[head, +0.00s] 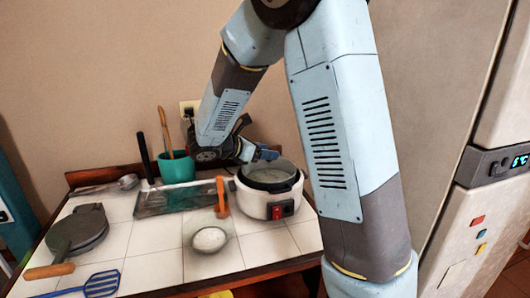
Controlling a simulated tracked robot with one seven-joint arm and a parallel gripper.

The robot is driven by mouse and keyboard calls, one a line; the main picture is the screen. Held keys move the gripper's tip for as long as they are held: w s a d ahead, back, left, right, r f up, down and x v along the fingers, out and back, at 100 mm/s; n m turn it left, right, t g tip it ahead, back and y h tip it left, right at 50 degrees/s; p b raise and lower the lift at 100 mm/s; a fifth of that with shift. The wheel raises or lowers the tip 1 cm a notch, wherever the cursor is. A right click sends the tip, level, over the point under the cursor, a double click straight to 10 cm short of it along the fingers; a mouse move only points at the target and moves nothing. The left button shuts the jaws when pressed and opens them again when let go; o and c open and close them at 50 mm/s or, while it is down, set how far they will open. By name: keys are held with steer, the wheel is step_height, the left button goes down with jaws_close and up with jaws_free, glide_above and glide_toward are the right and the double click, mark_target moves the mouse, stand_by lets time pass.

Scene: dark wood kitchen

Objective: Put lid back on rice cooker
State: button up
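The white rice cooker (256,205) stands on the tiled table at the right, with a red switch on its front. Its top looks open, with a dark grey interior showing. My gripper (266,155) is above the cooker's back rim, pointing right; its fingers are too small to show whether they are open or shut. I cannot make out a lid in it. A round, pale, shiny piece with a grey rim (209,240) lies on the tiles in front of the cooker, to its left; I cannot tell whether it is the lid or a dish.
Behind are a grey tray (160,203) and a teal pot (177,168) with a wooden utensil. A dark round pan (77,232) and blue spatula (102,284) lie left. The fridge (470,150) stands right.

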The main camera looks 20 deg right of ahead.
steer(key=shift+o, duration=0.8)
steer(key=shift+r, duration=0.2)
steer(key=r+v, duration=0.1)
steer(key=v, duration=1)
steer(key=s+d+r+m+y, duration=0.1)
steer(key=s+d+m+y, duration=0.2)
steer(key=s+m, duration=0.4)
steer(key=s+d+r+m+t+y, duration=0.1)
steer(key=s+d+r+m+y, duration=0.1)
steer(key=s+d+m+y, duration=0.2)
steer(key=s+d+r+m+y, duration=0.1)
steer(key=s+d+m+y, duration=0.3)
steer(key=s+m, duration=0.6)
steer(key=shift+s+r+m+y, duration=0.3)
steer(key=shift+s+y, duration=0.7)
steer(key=shift+s, duration=1.05)
